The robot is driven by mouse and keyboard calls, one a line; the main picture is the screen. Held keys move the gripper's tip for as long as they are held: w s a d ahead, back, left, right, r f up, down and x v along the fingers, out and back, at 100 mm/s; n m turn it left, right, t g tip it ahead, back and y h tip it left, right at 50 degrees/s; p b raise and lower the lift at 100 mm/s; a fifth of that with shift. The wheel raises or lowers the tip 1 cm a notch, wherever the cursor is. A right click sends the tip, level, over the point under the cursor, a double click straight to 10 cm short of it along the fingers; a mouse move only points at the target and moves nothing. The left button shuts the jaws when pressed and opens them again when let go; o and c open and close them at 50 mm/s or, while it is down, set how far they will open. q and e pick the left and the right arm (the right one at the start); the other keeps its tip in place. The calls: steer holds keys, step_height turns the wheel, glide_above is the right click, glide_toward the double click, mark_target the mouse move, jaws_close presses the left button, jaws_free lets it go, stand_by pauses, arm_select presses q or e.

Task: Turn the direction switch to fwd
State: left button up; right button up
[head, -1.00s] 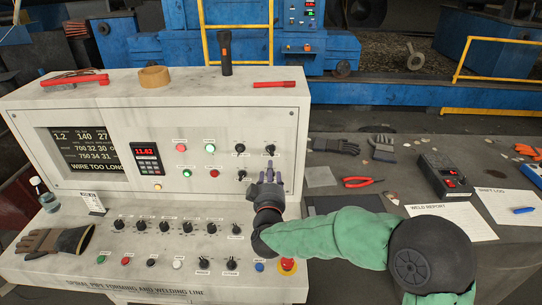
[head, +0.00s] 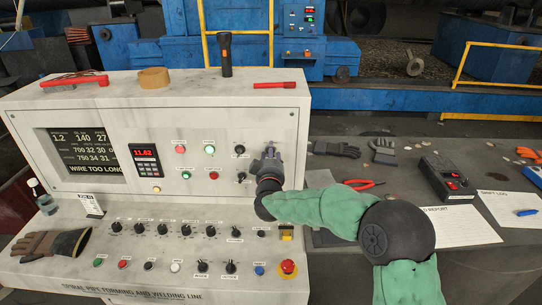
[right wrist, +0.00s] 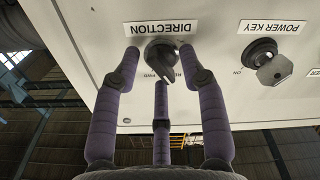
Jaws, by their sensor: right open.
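The direction switch (right wrist: 160,52) is a black rotary knob under an upside-down DIRECTION label in the right wrist view. Small position markings sit beside it, partly covered by the knob and fingers. My right gripper (head: 269,151) is at the upright panel and hides the switch in the head view. In the right wrist view its purple fingers (right wrist: 160,66) are open around the knob, one on each side and one below in the picture. I cannot tell whether they touch it. My left gripper is not in view.
A power key switch (right wrist: 270,62) with a key in it is beside the direction switch. Other knobs (head: 239,149) and lit buttons are close by on the panel. A red emergency stop (head: 288,267) stands on the lower desk, below my right arm.

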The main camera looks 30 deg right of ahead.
jaws_close()
steer(key=shift+m, duration=0.3)
steer(key=m+b, duration=0.3)
steer(key=m, duration=0.2)
steer(key=m+b, duration=0.3)
steer(key=m, duration=0.3)
steer(key=shift+s+d+f, duration=0.1)
steer(key=shift+d+f, duration=0.05)
steer(key=shift+d, duration=0.05)
steer(key=shift+m, duration=0.3)
steer(key=shift+f, duration=0.1)
